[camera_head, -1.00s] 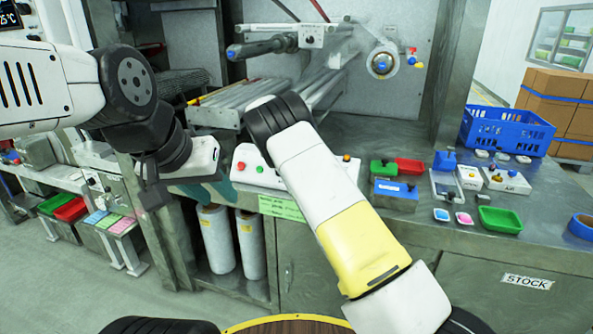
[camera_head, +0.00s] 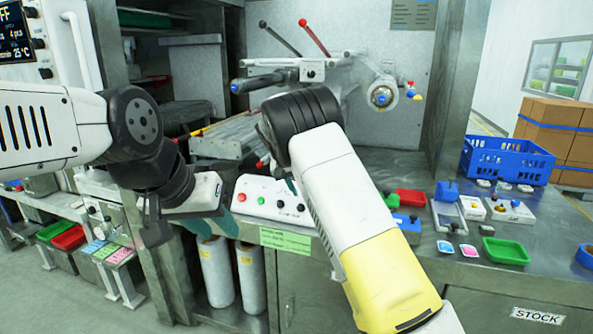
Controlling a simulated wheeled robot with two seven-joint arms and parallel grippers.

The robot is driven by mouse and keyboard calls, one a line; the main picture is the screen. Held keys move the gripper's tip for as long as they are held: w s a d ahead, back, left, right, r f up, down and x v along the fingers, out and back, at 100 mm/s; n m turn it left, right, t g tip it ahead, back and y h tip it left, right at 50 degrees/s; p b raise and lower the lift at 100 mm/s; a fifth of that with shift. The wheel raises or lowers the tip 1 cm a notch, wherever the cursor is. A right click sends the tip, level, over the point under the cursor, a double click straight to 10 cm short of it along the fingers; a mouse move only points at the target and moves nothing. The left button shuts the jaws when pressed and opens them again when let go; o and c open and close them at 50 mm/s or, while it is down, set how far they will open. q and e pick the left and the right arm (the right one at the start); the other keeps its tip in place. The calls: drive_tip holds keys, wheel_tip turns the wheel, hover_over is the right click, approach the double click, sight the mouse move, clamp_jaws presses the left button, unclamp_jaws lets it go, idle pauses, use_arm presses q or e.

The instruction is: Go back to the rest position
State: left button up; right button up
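My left gripper (camera_head: 150,222) hangs at the front left edge of the steel counter, with its dark fingers pointing down. I see nothing held in it, but its finger gap does not show clearly. My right arm, white with a yellow band, comes in from the bottom right and bends at a black joint in front of the machine. My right gripper is hidden behind that arm. The roller machine (camera_head: 380,96) stands behind, with a red-knobbed lever (camera_head: 314,38). A white control panel (camera_head: 262,205) with red and green buttons lies on the counter, partly covered by my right arm.
Right on the counter (camera_head: 405,165) are a blue basket (camera_head: 507,160), a green tray (camera_head: 505,251), a red tray (camera_head: 410,197) and small devices. Brown boxes (camera_head: 550,135) stand behind. Green and red bins (camera_head: 68,237) are at lower left. Floor at lower left is clear.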

drive_tip(key=s+d+r+m+y, duration=0.1)
drive_tip(key=s+d+r+y, duration=0.2)
drive_tip(key=s+d+r, duration=0.55)
drive_tip(key=s+d+r+y, duration=0.2)
drive_tip(key=s+d+r, duration=0.3)
drive_tip(key=s, duration=0.7)
drive_tip(key=s+n+t+y, duration=0.1)
drive_tip(key=s+t, duration=0.1)
drive_tip(key=s, duration=2)
drive_tip(key=shift+s+d+r, duration=0.25)
drive_tip(key=shift+s+d, duration=0.05)
